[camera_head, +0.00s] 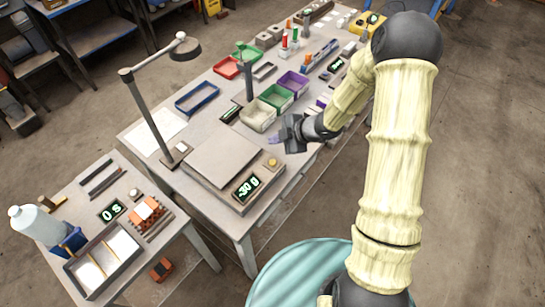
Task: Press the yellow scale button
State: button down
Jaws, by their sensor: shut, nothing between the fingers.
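The scale (222,162) is a grey box with a flat square plate, near the front corner of the long table. Its display (246,188) reads what looks like -30 g. The round yellow button (272,163) is on the scale's right part, to the right of the display. My gripper (276,141) is shut and empty, a little beyond the button in the picture and beside the plate's right edge. It appears apart from the button, but its height above the scale is hard to tell.
A desk lamp (150,115) stands left of the scale. A small table (85,185) with a 0 s timer is at front left. A teal round object (300,275) is in front.

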aim_at(276, 163)
jog(key=shift+f, duration=0.15)
notch_tip(276, 163, down, 9)
jog(key=b, duration=0.8)
jog(key=shift+r, duration=0.2)
dwell(1.6)
jog(key=shift+f+b, duration=0.35)
jog(key=shift+f, duration=0.1)
jog(key=shift+f, duration=0.3)
dwell(0.6)
dwell(0.3)
jog(key=shift+r+p, duration=0.5)
jog(key=shift+r, duration=0.25)
